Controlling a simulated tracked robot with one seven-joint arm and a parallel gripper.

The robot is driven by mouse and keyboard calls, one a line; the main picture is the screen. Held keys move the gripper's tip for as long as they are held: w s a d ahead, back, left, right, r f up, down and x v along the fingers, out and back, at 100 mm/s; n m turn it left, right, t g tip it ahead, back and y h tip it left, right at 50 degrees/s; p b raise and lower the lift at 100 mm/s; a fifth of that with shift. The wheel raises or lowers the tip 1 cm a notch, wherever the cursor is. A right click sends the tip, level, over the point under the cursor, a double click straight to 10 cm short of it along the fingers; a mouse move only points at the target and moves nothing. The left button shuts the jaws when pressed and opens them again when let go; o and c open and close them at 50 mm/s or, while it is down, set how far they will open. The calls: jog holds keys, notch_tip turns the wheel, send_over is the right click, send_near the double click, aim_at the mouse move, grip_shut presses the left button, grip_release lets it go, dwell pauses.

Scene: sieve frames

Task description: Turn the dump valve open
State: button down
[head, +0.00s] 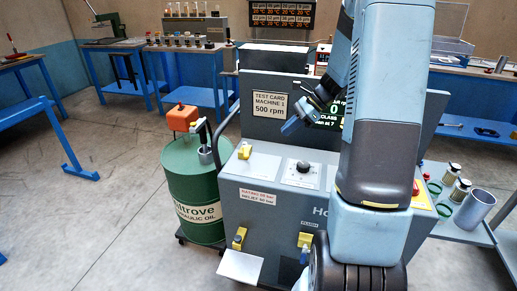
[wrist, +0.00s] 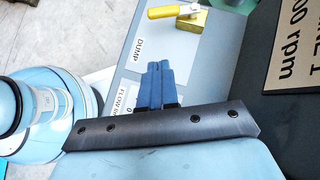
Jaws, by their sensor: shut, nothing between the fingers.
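The dump valve is a brass block with a yellow lever (wrist: 175,11), at the top of the wrist view beside a white DUMP label (wrist: 139,49). Its lever lies roughly across the picture along the block. In the head view the yellow valve (head: 244,151) at the left of the machine's sloping panel appears to be the same one. My gripper (head: 290,126) is above the panel, up and to the right of that valve, and apart from it. In the wrist view its blue fingers (wrist: 168,72) are together and empty, below the valve in the picture.
The grey test machine (head: 270,205) has more yellow valves (head: 239,238) low on its front and a dial (head: 303,167) on the panel. A green oil drum (head: 193,190) stands close at its left.

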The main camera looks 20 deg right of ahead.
aim_at(246, 151)
jog(key=x, duration=1)
jog(key=shift+w+f, duration=0.3)
jog(key=shift+f, duration=0.15)
jog(key=shift+w+a+r, duration=0.15)
jog(key=shift+w+a, duration=0.05)
jog(key=shift+a, duration=0.9)
jog(key=shift+w+a, duration=0.2)
jog(key=shift+a, duration=0.45)
jog(key=shift+d+m, duration=0.2)
jog(key=shift+m, duration=0.2)
